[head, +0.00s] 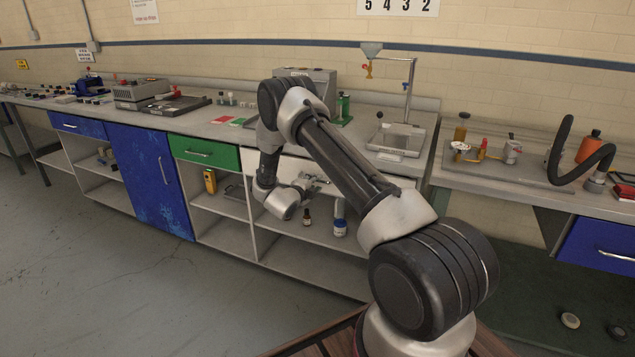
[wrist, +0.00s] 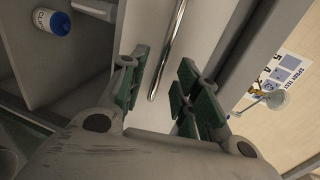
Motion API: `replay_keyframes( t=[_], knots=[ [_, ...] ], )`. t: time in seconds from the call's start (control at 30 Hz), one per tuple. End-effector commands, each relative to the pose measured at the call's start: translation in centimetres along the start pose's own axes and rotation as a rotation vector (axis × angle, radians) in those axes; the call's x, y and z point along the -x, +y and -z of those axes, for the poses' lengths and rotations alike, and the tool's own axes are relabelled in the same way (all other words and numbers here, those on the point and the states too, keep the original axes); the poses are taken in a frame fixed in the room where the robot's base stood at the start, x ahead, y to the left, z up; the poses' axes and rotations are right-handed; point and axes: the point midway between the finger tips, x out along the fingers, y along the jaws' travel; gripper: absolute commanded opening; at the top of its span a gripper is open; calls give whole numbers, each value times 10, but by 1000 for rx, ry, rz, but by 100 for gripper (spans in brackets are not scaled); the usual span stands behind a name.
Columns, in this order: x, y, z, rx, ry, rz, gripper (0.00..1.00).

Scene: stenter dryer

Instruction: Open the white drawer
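The white drawer (head: 345,184) is under the counter, right of the green drawer, and looks shut. My arm hides much of its front in the head view. In the wrist view its pale front (wrist: 205,40) fills the middle, with a shiny bar handle (wrist: 166,55) across it. My gripper (wrist: 165,85) is open, with green-padded fingers apart, one on each side of the handle's line. No contact with the handle shows; I cannot tell how deep it sits between the fingers. In the head view my gripper (head: 318,181) is at the drawer front, small and partly hidden.
A green drawer (head: 205,152) and blue door (head: 150,175) are to the left. The countertop (head: 245,132) above carries equipment. The floor (head: 120,270) in front is clear.

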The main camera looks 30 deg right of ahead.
Motion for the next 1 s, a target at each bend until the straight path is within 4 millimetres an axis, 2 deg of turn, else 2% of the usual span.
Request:
replay_keyframes(
  t=[0.1, 0.23, 0.57, 0.73, 0.77, 1.0],
  knots=[
    [-20, 0, 1, 0, 1, -1, 32],
    [-33, 0, 0, 1, -1, -1, 32],
    [-38, 0, 0, 3, -2, -2, 32],
    [-38, 0, 0, 3, -2, -2, 3],
    [-38, 0, 0, 3, -2, -2, 0],
    [-38, 0, 0, 3, -2, -2, 0]
  ],
)
